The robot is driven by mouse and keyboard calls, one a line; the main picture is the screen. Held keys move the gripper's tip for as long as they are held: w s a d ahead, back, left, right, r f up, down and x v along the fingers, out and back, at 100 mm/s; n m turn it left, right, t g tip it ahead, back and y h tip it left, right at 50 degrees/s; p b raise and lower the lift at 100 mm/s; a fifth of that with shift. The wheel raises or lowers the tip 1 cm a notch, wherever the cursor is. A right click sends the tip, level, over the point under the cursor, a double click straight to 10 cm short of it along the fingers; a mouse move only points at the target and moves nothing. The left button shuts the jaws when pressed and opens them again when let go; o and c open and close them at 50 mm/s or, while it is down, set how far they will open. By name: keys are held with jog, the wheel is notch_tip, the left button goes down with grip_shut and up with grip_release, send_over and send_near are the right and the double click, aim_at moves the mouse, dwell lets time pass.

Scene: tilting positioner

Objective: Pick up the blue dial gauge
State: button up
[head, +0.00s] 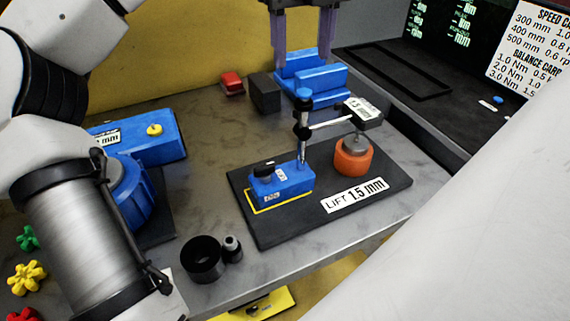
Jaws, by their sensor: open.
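A blue magnetic-base stand (282,187) with a black knob stands upright on a dark plate, inside a yellow outline; I take it as the blue dial gauge. Its metal post carries a blue-topped clamp and a rod reaching right to a small dark head with a white label (363,110), above an orange cylinder (353,160) with a grey top. Whether the head touches the cylinder I cannot tell. My gripper (302,58) points down at the top, with two purple fingers apart. It is beyond the stand, over or in front of a stepped blue block (312,78); nothing is visibly held.
The dark plate (270,230) bears a "LIFT 1.5 mm" label. A dark block (265,93) and red piece (232,83) are left of the blue block. A black cup (201,260) stands near the front edge. A blue box (160,138) is left. My arm covers much of the left.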

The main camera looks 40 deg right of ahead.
aim_at(304, 91)
notch_tip(304, 91, down, 4)
jog(key=shift+f, duration=0.2)
jog(key=shift+s+d+f+p, duration=0.15)
jog(key=shift+f+p, duration=0.15)
jog(key=shift+f, duration=1.15)
jog(key=shift+w+d+f+p, duration=0.1)
jog(key=shift+f+p, duration=0.15)
jog(key=shift+f, duration=1.2)
jog(key=shift+c, duration=0.3)
grip_shut()
